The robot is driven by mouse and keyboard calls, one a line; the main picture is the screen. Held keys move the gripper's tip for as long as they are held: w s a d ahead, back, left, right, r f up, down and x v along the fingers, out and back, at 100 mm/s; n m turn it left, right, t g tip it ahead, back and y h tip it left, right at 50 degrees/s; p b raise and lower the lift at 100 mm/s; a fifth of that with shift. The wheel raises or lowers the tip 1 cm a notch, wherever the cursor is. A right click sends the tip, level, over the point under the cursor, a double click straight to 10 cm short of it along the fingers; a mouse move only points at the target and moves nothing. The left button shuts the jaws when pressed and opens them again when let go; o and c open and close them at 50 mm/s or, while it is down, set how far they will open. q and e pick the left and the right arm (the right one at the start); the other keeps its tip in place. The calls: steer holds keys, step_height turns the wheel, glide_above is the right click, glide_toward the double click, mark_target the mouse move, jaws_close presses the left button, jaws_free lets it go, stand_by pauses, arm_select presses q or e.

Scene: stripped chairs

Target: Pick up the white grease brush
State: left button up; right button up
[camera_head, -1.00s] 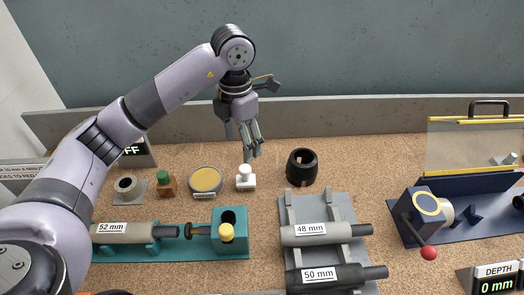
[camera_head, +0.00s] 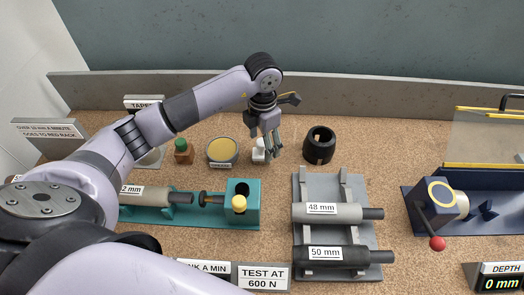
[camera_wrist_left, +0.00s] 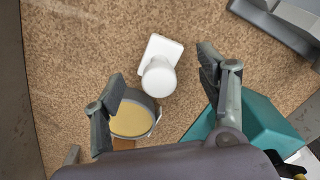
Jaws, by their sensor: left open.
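The white grease brush (camera_head: 259,151) stands on the cork bench between the dish of yellow grease and the black ring. In the left wrist view the brush, a round white knob (camera_wrist_left: 158,77) on a square white base (camera_wrist_left: 164,47), shows between the open fingers (camera_wrist_left: 163,75). The fingers appear apart from it, with nothing held. My right gripper is not in view.
The yellow grease dish (camera_head: 222,150) and a green-capped bottle (camera_head: 183,151) stand to the left. The black ring (camera_head: 319,146) is close on the right. A teal fixture (camera_head: 219,216) and a grey rack with rollers (camera_head: 302,193) lie in front. The back ledge (camera_head: 390,100) runs behind.

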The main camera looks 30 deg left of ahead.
arm_select(q)
step_height(320, 180, down, 5)
steer(key=shift+a+f+p, duration=0.1)
steer(key=shift+p, duration=0.55)
steer(key=shift+c, duration=0.2)
steer(key=shift+s, duration=0.1)
steer(key=c, duration=1.3)
steer(key=shift+c, duration=0.6)
steer(key=shift+r, duration=0.75)
step_height(320, 180, up, 13)
steer(key=shift+f+b, duration=0.1)
steer(key=shift+b, duration=0.9)
step_height(320, 180, up, 6)
glide_above(262, 149)
steer(key=w, duration=0.1)
steer(key=shift+w+a+p, duration=0.2)
steer(key=shift+a+p, duration=0.2)
